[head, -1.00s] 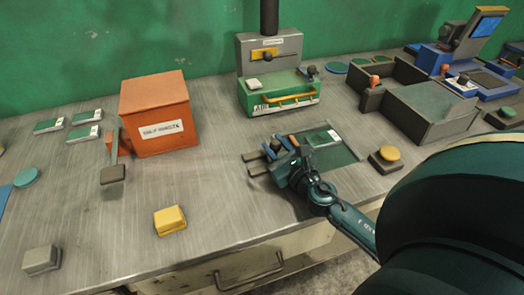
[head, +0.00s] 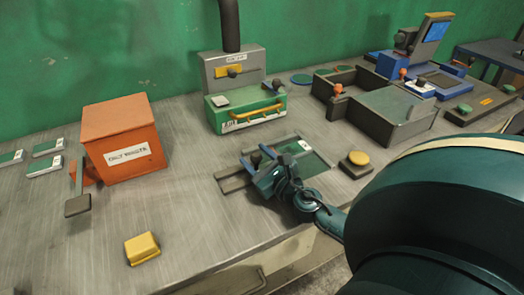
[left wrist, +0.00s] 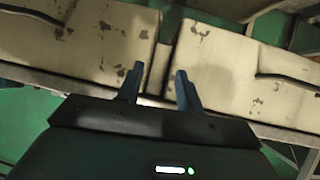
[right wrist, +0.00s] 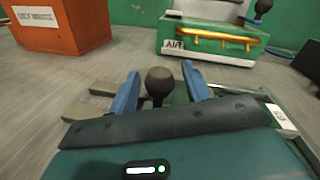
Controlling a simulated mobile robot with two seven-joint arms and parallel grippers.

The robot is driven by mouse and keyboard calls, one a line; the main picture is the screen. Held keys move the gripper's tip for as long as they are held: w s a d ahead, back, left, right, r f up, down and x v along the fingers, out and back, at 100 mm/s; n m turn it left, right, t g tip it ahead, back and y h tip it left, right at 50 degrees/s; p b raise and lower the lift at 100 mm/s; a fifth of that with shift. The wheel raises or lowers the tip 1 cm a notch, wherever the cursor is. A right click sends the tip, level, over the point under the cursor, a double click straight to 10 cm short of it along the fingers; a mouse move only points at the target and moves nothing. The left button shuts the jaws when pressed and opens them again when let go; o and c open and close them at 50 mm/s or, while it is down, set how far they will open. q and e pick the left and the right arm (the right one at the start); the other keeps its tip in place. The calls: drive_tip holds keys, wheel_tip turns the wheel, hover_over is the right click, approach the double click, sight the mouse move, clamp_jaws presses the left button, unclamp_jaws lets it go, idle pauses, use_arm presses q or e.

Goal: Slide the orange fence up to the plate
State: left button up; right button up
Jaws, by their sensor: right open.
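I cannot make out an orange fence clearly at the fixture; my right gripper covers part of it. A green plate (head: 311,159) with a white label lies in the flat grey fixture (head: 232,184) at the bench's front edge. My right gripper (head: 263,157) is low over the fixture, left of the plate. In the right wrist view its blue fingers (right wrist: 163,84) are apart, on either side of a dark round knob (right wrist: 160,80). I cannot tell whether they touch it. My left gripper (left wrist: 159,73) is open and empty, facing cream drawer fronts (left wrist: 235,75); it is outside the head view.
An orange box (head: 123,138) and a yellow block (head: 142,248) stand left of the fixture. A green-and-grey machine (head: 246,112) is behind it. Bare bench lies between box and fixture.

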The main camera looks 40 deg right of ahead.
drive_tip(key=s+b, duration=0.1)
drive_tip(key=s, duration=0.3)
drive_tip(key=s+b, duration=0.2)
drive_tip(key=s, duration=0.2)
drive_tip(key=s+a+b, duration=0.1)
drive_tip(key=s, duration=0.3)
drive_tip(key=shift+f+b, duration=0.2)
drive_tip(key=shift+b, duration=0.1)
drive_tip(key=shift+s+r, duration=0.15)
drive_tip(key=shift+s, duration=0.35)
use_arm(q)
drive_tip(key=f, duration=0.1)
drive_tip(key=f+n, duration=0.1)
drive_tip(key=shift+w+d+f, duration=0.2)
drive_tip(key=shift+f, duration=0.1)
